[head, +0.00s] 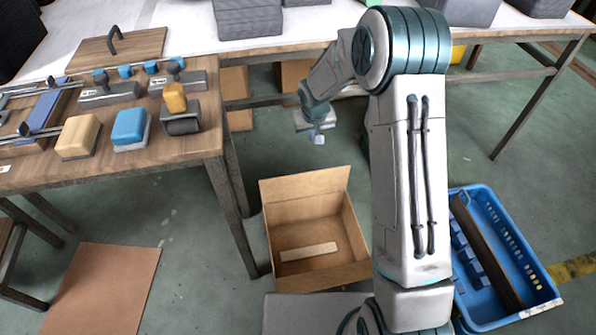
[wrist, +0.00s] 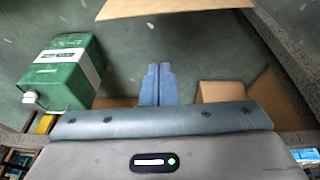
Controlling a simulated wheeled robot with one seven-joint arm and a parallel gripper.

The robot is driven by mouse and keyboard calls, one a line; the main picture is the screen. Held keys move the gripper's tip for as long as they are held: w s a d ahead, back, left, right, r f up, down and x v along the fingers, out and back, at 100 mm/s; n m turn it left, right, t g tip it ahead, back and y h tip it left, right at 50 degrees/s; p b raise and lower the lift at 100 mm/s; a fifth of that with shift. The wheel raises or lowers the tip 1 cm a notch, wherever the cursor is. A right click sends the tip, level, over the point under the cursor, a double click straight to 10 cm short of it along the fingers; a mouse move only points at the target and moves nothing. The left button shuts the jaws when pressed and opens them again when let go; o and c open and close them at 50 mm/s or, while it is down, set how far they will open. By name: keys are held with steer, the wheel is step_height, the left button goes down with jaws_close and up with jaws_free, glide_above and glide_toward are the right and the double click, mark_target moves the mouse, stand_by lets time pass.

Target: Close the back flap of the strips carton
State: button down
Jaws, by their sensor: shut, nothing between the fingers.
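The open cardboard carton (head: 343,228) stands on the floor in the middle of the head view, with a pale strip (head: 308,252) lying inside. Its back flap (head: 304,186) stands up along the far edge. My gripper (head: 318,137) hangs beyond that flap, apart from it in the picture and pointing down. In the wrist view my gripper's blue fingers (wrist: 155,84) are together with nothing between them. A tan panel edge (wrist: 175,9) shows at the top of the wrist view, ahead of the fingers; it appears to be part of the carton.
A wooden worktable (head: 190,150) with blocks stands left of the carton. Cardboard boxes (head: 236,82) stand behind. A green canister (wrist: 65,68) is left in the wrist view. Floor behind the flap is clear.

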steer(key=w+a+f+b, duration=0.1)
steer(key=a+f+b, duration=0.1)
steer(key=f, duration=0.7)
steer(key=w+a+f+y+b, duration=0.1)
steer(key=a+f+b, duration=0.1)
steer(key=f, duration=0.8)
steer(key=shift+w+a+f+b, duration=0.15)
steer(key=shift+w+f+b, duration=0.2)
steer(key=shift+b, duration=0.4)
